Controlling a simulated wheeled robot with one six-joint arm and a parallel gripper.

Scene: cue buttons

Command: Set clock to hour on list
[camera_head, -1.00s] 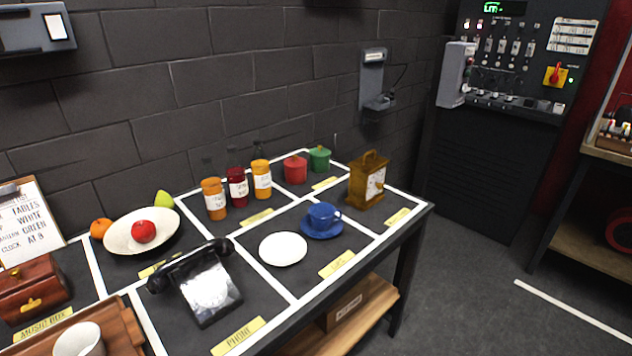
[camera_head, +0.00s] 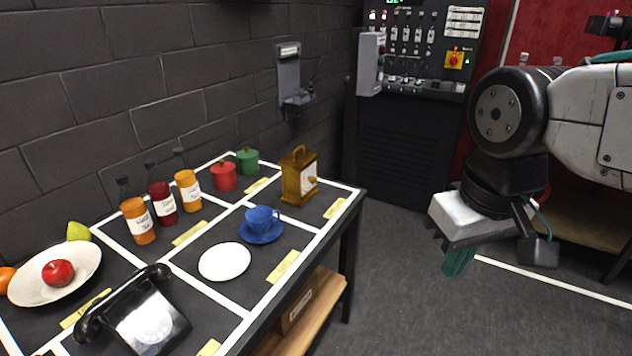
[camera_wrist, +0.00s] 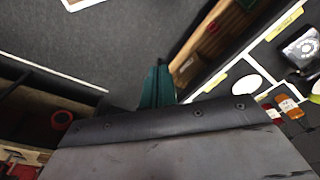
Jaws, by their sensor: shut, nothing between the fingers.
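A wooden clock (camera_head: 299,177) with a brass-coloured case and a white dial stands upright at the far right corner of the table. Its dial faces right, and the hour it shows is too small to read. The list is out of the head view now. My gripper (camera_head: 458,262) hangs over the floor to the right of the table, well apart from the clock. Its teal fingers are shut and empty. They also show in the wrist view (camera_wrist: 157,88), above the floor beside the table.
On the table (camera_head: 240,289) are a blue cup (camera_head: 262,217) on a saucer, a white plate (camera_head: 224,262), a black telephone (camera_head: 140,315), several jars, red and green pots (camera_head: 247,161), and a fruit bowl (camera_head: 36,283). A control cabinet (camera_head: 410,130) stands behind. Floor between table and arm is clear.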

